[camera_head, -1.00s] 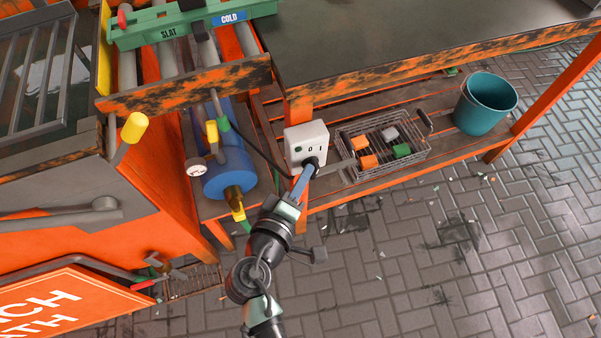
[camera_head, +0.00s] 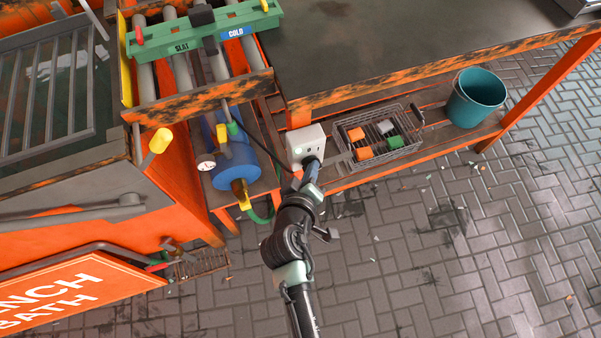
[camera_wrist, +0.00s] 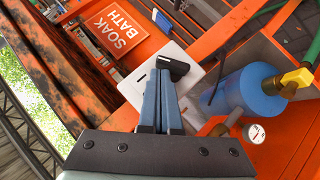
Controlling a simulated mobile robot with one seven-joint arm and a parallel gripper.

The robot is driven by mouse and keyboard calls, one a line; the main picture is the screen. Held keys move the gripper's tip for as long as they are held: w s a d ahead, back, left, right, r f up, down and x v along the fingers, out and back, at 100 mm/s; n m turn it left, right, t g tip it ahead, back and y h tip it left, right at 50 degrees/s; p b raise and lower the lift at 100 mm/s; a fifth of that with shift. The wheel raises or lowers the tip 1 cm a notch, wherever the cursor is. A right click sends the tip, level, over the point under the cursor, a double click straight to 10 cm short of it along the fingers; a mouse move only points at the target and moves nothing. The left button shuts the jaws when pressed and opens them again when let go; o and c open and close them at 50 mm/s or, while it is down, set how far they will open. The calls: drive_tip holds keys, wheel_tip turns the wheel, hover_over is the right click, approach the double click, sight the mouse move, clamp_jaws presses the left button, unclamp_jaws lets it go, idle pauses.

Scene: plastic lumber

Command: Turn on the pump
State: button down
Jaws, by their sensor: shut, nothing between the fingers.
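A white switch box (camera_head: 298,139) marked 0 and I is fixed at the front of the bench's lower shelf. A black knob (camera_wrist: 174,68) sticks out of the box face (camera_wrist: 197,52) in the wrist view. My gripper (camera_head: 311,172) is shut and empty, its blue fingers (camera_wrist: 161,84) at the knob. They overlap part of the knob, and I cannot tell if they touch it. The blue pump (camera_head: 238,166) lies left of the box; it also shows in the wrist view (camera_wrist: 246,93).
A wire basket (camera_head: 377,137) with several coloured blocks stands right of the box. A teal bucket (camera_head: 476,98) stands further right. A pressure gauge (camera_head: 206,162) and yellow valve handle (camera_head: 161,140) are left.

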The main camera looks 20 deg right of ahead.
drive_tip(key=shift+r, duration=0.1)
drive_tip(key=shift+r+p, duration=0.75)
